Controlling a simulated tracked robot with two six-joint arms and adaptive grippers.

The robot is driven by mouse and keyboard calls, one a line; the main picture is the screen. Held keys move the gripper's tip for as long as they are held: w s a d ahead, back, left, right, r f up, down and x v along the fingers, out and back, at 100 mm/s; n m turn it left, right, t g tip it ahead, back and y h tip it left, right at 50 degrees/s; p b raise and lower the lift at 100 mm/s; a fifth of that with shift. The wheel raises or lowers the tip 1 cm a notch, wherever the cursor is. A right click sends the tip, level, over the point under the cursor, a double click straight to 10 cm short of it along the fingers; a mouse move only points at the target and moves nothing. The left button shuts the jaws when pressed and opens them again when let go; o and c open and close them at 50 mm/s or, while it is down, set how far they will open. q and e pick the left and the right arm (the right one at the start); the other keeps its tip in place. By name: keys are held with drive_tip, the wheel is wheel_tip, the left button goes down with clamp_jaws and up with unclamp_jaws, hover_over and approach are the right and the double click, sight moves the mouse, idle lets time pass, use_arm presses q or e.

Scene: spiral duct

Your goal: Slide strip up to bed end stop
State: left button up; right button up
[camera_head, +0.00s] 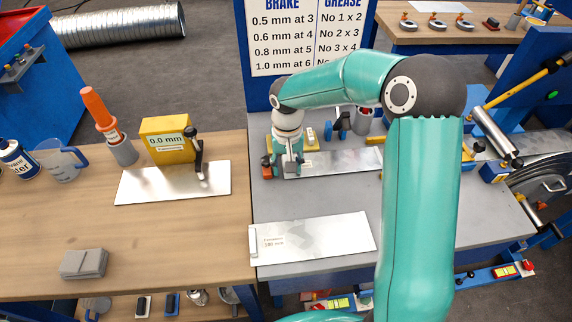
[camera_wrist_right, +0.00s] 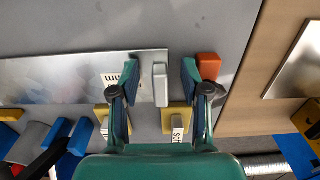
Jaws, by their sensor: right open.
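A shiny metal strip (camera_head: 335,162) lies on the grey bench. In the right wrist view the strip (camera_wrist_right: 70,78) runs in from the left, and its end lies between my fingers. A small pale grey block (camera_wrist_right: 161,84) is at that end; I cannot tell whether it is the end stop. My right gripper (camera_head: 288,166) points down over this end. In the right wrist view the gripper (camera_wrist_right: 161,72) is open, one finger on each side of the block, with a visible gap. An orange block (camera_wrist_right: 208,66) sits just beyond the right finger. My left gripper is out of view.
Yellow blocks (camera_wrist_right: 178,118) stand along the strip's edge. A labelled plate (camera_head: 318,238) lies at the bench front. On the wooden table lie another metal sheet (camera_head: 150,186), a yellow gauge box (camera_head: 165,139) and a grey block (camera_head: 84,264). A sign (camera_head: 310,35) stands behind.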

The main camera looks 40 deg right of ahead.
wheel_tip(320, 180, up, 12)
idle(0.5)
